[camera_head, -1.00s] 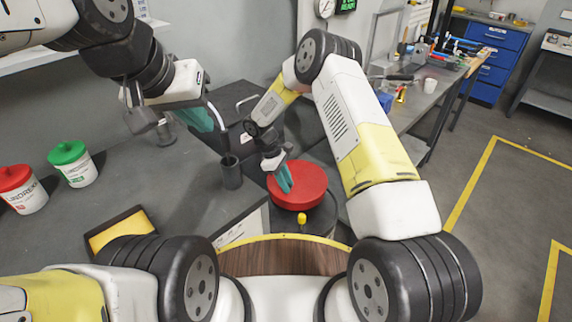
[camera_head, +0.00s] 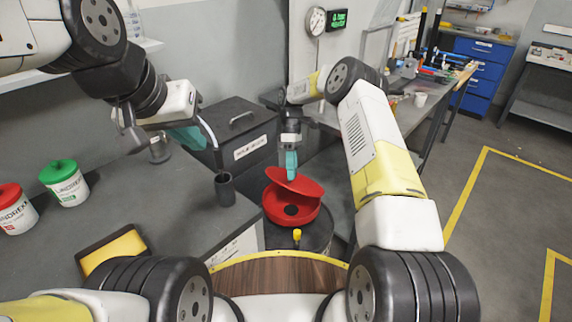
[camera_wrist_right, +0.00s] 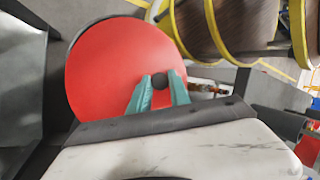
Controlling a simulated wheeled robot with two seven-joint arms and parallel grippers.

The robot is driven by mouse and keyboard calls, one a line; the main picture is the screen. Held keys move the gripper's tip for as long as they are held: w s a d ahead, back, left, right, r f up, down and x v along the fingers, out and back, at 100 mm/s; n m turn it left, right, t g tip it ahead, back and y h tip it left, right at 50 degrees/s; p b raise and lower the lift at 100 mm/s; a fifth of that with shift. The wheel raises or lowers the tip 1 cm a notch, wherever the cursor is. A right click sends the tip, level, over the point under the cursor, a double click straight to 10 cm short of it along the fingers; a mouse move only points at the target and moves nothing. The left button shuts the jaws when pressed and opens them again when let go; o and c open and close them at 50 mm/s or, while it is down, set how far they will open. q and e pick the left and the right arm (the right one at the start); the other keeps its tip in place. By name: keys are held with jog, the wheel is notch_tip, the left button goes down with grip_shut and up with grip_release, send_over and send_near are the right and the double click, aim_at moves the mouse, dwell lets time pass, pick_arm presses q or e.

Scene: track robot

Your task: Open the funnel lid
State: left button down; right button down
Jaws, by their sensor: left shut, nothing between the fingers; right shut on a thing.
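The red funnel (camera_head: 298,213) sits on a dark drum in front of me, and its dark centre hole shows. The red lid (camera_head: 281,177) is tilted up at the far side of the funnel, partly open. My right gripper (camera_head: 291,172) is at the raised lid, shut on its dark knob. In the right wrist view the lid (camera_wrist_right: 115,65) shows as a red disc, with the dark knob (camera_wrist_right: 160,80) between the teal fingertips of the right gripper (camera_wrist_right: 159,82). My left gripper (camera_head: 190,136) is shut and empty above the workbench at the left.
A dark drum (camera_head: 312,240) carries the funnel. A black lidded box (camera_head: 235,130) and a dark cup (camera_head: 225,190) stand left of it on the bench. White tubs with green (camera_head: 65,183) and red (camera_head: 14,210) lids stand at far left. Open floor lies at right.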

jog(key=shift+w+d+r+g, duration=0.3)
jog(key=shift+w+r, duration=0.05)
jog(key=shift+r, duration=0.05)
jog(key=c, duration=1.2)
grip_release()
jog(key=v, duration=0.7)
jog(key=shift+w+r, duration=0.25)
jog(key=shift+r, duration=0.05)
jog(key=shift+d, duration=0.15)
